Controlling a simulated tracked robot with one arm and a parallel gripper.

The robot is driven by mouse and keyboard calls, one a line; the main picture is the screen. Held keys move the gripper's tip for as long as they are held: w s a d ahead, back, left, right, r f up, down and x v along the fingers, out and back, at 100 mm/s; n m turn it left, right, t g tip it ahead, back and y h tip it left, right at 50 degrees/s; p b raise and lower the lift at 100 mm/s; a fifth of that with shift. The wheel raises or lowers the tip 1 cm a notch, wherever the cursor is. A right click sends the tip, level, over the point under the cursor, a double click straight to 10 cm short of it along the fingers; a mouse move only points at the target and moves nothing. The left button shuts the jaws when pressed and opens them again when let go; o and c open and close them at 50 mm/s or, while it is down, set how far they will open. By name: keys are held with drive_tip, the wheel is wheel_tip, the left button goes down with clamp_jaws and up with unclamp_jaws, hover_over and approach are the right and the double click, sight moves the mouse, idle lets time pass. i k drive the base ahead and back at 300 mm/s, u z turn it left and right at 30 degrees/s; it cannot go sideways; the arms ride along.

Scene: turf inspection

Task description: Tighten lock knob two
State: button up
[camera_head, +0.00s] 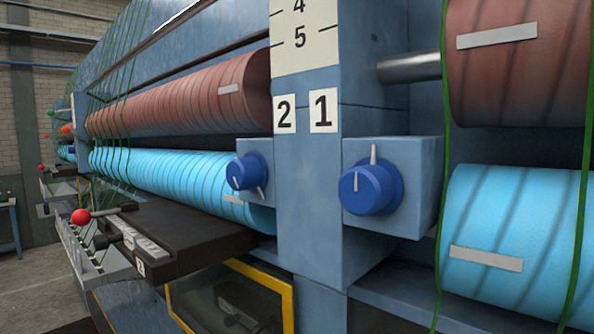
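Lock knob two (246,172) is a blue round knob with white pointer marks on a blue-grey block, left of the post and below the label "2" (285,114). Its pointer line slants, and a white mark on the block shows at its lower right. A second blue knob (371,188) sits on a block right of the post, below the label "1" (323,110). Its line is near upright, close under a white mark on the block. My gripper does not show in this view.
Behind knob two lie a red-brown roller (180,100) and a light blue roller (165,180). A dark ledge (185,235) with a red ball-ended lever (81,217) juts out below left. Green strands (444,120) hang at right. Open floor shows at far left.

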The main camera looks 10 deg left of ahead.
sight(250, 173)
drive_tip(key=z, duration=1.85)
drive_tip(key=k, duration=0.85)
drive_tip(key=u, duration=1.3)
drive_tip(key=i, duration=1)
